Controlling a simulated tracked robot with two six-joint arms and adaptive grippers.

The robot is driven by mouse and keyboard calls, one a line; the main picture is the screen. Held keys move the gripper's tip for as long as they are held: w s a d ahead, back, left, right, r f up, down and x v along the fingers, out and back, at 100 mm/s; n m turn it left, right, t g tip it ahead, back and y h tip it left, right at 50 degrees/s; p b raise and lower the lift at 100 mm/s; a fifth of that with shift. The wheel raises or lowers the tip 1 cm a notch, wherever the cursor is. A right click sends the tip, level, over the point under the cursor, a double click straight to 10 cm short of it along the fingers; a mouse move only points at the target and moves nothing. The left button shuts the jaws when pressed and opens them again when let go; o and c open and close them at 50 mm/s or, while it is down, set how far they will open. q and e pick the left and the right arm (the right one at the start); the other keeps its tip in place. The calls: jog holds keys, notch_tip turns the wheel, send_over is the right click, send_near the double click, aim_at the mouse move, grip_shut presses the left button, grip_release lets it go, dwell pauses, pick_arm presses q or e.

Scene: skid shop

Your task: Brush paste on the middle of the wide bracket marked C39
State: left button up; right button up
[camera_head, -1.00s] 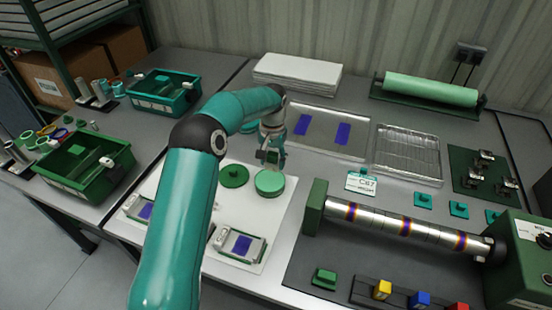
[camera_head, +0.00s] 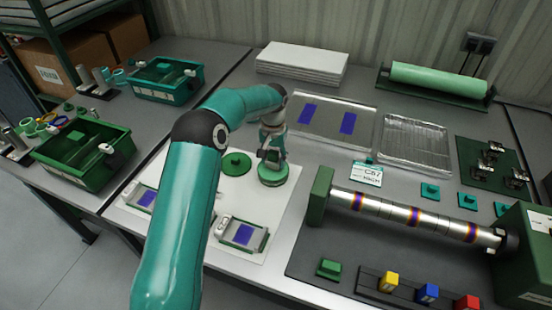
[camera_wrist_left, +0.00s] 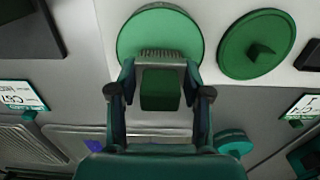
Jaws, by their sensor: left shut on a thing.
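My left gripper (camera_head: 272,158) is shut on a brush with a green handle (camera_wrist_left: 160,90) and a pale bristle edge (camera_wrist_left: 162,55). The brush is at the round green dish (camera_head: 273,179), which also shows in the left wrist view (camera_wrist_left: 158,28). The bristles overlap the dish's near edge; I cannot tell whether they touch what is in it. A round green lid with a knob (camera_head: 236,162) lies beside the dish. Two grey brackets with blue patches sit on the white mat, one in front (camera_head: 242,235), one partly behind my arm (camera_head: 146,199). No C39 mark is readable.
A clear tray with blue patches (camera_head: 356,103) and a wire rack (camera_head: 414,145) lie behind. A card reading about C67 (camera_head: 367,174) stands to the right, near a banded metal roller (camera_head: 400,213). Green bins (camera_head: 85,155) stand left. White mat (camera_head: 285,222) is bare at its right.

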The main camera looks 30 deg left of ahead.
aim_at(274, 152)
pick_arm(q)
jog(key=shift+f+b, duration=0.3)
jog(key=shift+f, duration=0.2)
dwell(1.5)
jog(key=shift+r+p, duration=2.6)
jog(key=shift+r, duration=1)
